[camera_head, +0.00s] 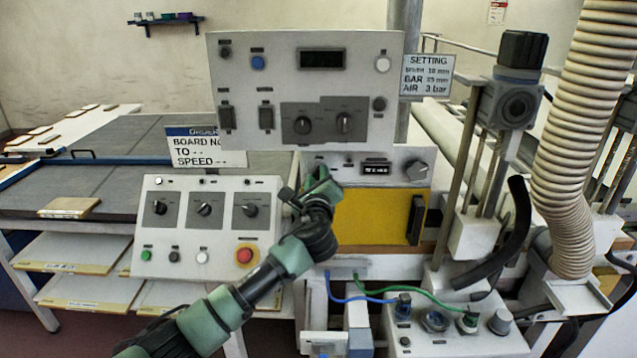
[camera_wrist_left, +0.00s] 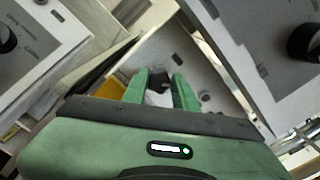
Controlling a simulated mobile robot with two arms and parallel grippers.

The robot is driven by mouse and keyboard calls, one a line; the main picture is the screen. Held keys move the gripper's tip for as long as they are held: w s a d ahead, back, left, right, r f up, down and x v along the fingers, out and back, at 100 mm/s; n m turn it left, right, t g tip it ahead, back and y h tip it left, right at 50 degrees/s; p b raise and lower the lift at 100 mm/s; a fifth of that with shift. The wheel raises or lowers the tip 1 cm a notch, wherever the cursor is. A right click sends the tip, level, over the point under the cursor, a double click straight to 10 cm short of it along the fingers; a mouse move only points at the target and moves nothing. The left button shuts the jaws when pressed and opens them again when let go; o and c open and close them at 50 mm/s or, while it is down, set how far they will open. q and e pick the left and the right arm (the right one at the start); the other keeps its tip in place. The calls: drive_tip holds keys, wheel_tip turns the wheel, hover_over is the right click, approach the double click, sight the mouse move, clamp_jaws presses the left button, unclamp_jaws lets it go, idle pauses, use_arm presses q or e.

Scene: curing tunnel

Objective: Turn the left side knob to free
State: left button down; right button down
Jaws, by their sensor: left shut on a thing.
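My left gripper (camera_head: 318,182) reaches in from the lower left to the left end of a small light-grey panel (camera_head: 345,160) above a yellow door. In the left wrist view its two green fingers (camera_wrist_left: 160,92) are shut around a small knob (camera_wrist_left: 158,97), dark with a pale part, on the grey panel face. In the head view the gripper hides this knob, and its pointer and markings cannot be read. A second, dark knob (camera_head: 417,170) sits on the same panel's right end, beside a small display (camera_head: 376,168). My right gripper is not in view.
A larger control box (camera_head: 280,80) with switches and two dials hangs just above. A sloped panel (camera_head: 180,240) with several dials and a red button (camera_head: 245,255) stands at the left. A yellow door (camera_head: 375,217) lies below; a ribbed hose (camera_head: 575,150) hangs at the right.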

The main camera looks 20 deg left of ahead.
use_arm(q)
drive_tip(key=n+b, duration=0.1)
drive_tip(key=n, duration=0.1)
drive_tip(key=n+b, duration=0.1)
drive_tip(key=n, duration=0.2)
drive_tip(key=shift+f+n+b, duration=0.2)
drive_tip(key=shift+n+b, duration=1.1)
drive_tip(key=shift+n, duration=1.2)
drive_tip(key=shift+a, duration=0.1)
drive_tip(key=c, duration=1.1)
unclamp_jaws()
drive_tip(key=shift+s, duration=0.1)
drive_tip(key=b+v, duration=0.1)
drive_tip(key=v, duration=0.6)
drive_tip(key=shift+s+b, duration=0.35)
